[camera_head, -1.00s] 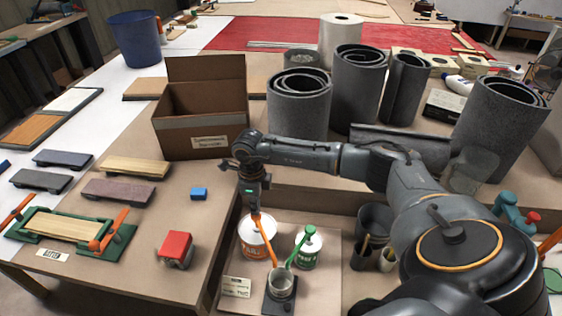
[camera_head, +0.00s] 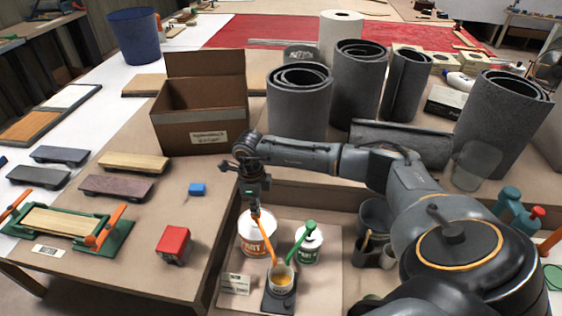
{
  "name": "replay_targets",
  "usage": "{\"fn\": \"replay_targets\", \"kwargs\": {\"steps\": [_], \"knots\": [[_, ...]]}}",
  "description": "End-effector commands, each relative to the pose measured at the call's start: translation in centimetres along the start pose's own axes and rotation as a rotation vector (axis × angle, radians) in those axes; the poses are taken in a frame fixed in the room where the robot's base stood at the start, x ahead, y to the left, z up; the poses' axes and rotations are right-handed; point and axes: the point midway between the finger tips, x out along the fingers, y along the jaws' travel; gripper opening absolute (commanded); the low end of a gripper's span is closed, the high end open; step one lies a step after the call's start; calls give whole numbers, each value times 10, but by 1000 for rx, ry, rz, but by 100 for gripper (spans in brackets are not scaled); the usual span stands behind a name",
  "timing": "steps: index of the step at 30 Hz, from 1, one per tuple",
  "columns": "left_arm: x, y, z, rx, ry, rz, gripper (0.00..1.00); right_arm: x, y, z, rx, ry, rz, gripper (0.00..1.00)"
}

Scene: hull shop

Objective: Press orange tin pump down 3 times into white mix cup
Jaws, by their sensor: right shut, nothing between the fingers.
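The orange tin (camera_head: 258,243) stands on the lower shelf, white with an orange label. Its orange pump (camera_head: 266,238) rises from the lid, with the spout slanting down to the right towards the mix cup. The mix cup (camera_head: 281,284), pale grey-white, stands in front of the tin on a small dark base (camera_head: 277,303). Amber liquid (camera_head: 283,279) shows inside the cup. My right gripper (camera_head: 256,212) points down, shut and empty, right over the pump head and partly hiding it; contact cannot be made out for sure. My left gripper is not in view.
A tin with a green pump (camera_head: 307,246) stands close to the right. A label card (camera_head: 236,284) lies left of the cup. An open cardboard box (camera_head: 203,135) and grey rolls (camera_head: 299,103) stand behind.

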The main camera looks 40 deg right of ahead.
Motion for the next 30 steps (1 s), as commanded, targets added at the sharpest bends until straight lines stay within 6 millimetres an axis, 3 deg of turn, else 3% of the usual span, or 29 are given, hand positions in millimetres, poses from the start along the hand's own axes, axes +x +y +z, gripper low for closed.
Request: {"fn": "replay_targets", "kwargs": {"steps": [18,30], "knots": [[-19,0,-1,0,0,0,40,-29,1,-1,-1,4,3,0],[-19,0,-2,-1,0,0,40,-30,1,0,0,2,2,0]]}}
